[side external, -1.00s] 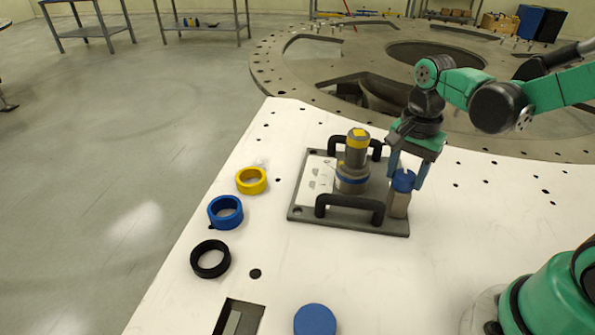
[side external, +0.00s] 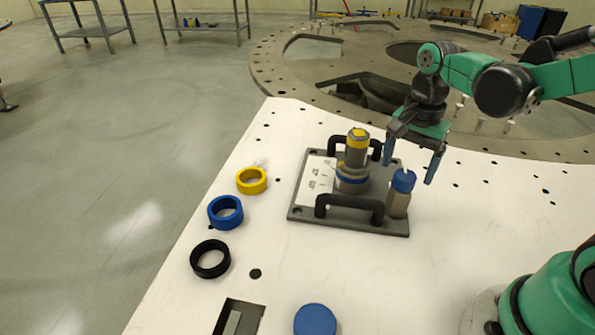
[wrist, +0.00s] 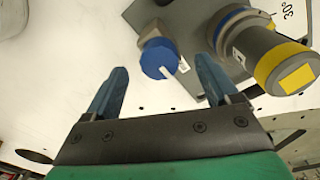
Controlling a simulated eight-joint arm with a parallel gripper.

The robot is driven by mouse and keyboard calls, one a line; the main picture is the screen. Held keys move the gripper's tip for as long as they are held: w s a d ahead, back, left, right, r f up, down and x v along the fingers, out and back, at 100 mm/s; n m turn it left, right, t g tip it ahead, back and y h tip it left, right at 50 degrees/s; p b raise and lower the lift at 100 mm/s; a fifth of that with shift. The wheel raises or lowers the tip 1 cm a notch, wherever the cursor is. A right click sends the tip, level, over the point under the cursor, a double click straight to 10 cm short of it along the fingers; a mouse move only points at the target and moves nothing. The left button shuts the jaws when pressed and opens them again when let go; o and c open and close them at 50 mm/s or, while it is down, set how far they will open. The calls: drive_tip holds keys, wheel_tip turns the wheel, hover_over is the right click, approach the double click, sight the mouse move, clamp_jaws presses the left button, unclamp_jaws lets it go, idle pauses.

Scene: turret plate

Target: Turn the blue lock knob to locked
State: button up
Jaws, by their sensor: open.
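The blue lock knob (side external: 403,180) caps a grey post at the right front corner of the dark turret plate (side external: 300,214). In the wrist view the knob (wrist: 158,58) shows its blue top with a white mark pointing to the lower right. My gripper (side external: 411,172) is open and empty, with its blue fingers raised above the knob and apart from it. In the wrist view my gripper (wrist: 162,80) has its fingertips spread, and the knob lies beyond them, between their lines. The turret (side external: 353,165), with grey, yellow and blue bands, stands upright left of the knob.
Two black handles (side external: 350,208) arch over the plate near the knob. A yellow ring (side external: 251,189), a blue ring (side external: 225,224) and a black ring (side external: 196,262) lie left on the white table (side external: 300,262). A blue disc (side external: 315,319) sits at the front.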

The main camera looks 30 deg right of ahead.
sight(403, 176)
drive_tip(key=shift+r, duration=1.9)
drive_tip(key=shift+s+a+n+t, duration=0.1)
drive_tip(key=shift+a+n+t, duration=0.35)
drive_tip(key=shift+n, duration=0.45)
drive_tip(key=a+n+t, duration=0.1)
drive_tip(key=n+t, duration=0.1)
drive_tip(key=n, duration=0.2)
drive_tip(key=a+n+t, duration=0.1)
drive_tip(key=n+t, duration=0.1)
drive_tip(key=n, duration=0.2)
drive_tip(key=a+n+t, duration=0.1)
drive_tip(key=n+t, duration=0.1)
drive_tip(key=n, duration=0.2)
drive_tip(key=shift+s+a+r+n+t, duration=0.15)
drive_tip(key=shift+a+r+n+t, duration=0.1)
drive_tip(key=shift+a+n, duration=0.15)
